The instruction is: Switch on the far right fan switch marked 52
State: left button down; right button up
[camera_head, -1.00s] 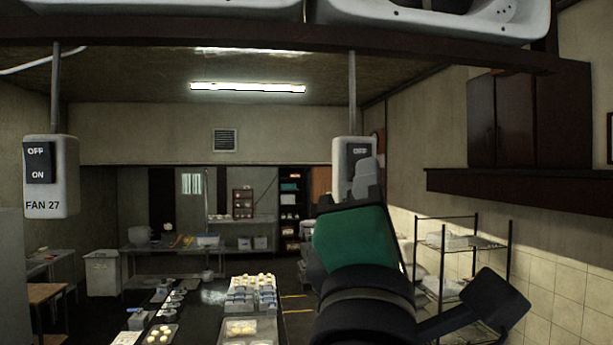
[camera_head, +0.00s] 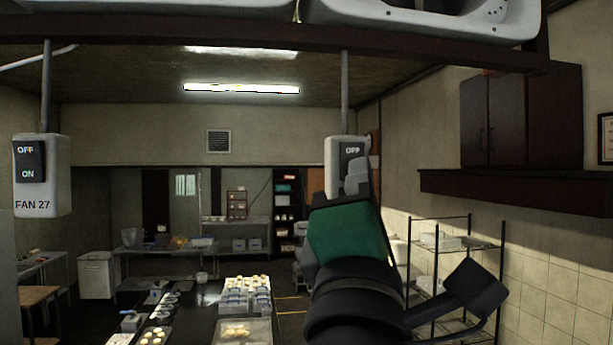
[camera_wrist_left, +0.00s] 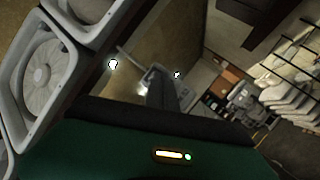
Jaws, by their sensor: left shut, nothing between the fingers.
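The right fan switch (camera_head: 332,158) is a pale box hanging from a pole in the head view. The top of its dark rocker, marked OFF, shows. Its lower rocker and number label are hidden behind my left gripper (camera_head: 357,175). That gripper is shut and empty, with its grey fingers pointing up in front of the box's lower right part. I cannot tell whether the fingertips touch the rocker. In the left wrist view the shut fingers (camera_wrist_left: 160,92) overlap a pale, blurred box shape. My right gripper is not in view.
A second switch box marked FAN 27 (camera_head: 40,190) hangs at the far left. A dark beam (camera_head: 250,36) crosses overhead below white fan housings (camera_head: 420,18). A wall cabinet (camera_head: 520,115) and a wire rack (camera_head: 450,245) stand to the right. A table with trays (camera_head: 245,328) lies below.

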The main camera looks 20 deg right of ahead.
pick_arm(q)
jog(key=shift+w+d, duration=0.1)
jog(key=shift+d, duration=0.1)
jog(key=shift+s+a+r, duration=0.15)
jog(key=shift+s+a, duration=0.6)
jog(key=shift+s, duration=0.05)
jog(key=s, duration=0.3)
jog(key=s+a, duration=0.1)
jog(key=s, duration=0.1)
jog(key=shift+a+r, duration=0.1)
jog(key=shift+r, duration=0.2)
jog(key=shift+w, duration=0.15)
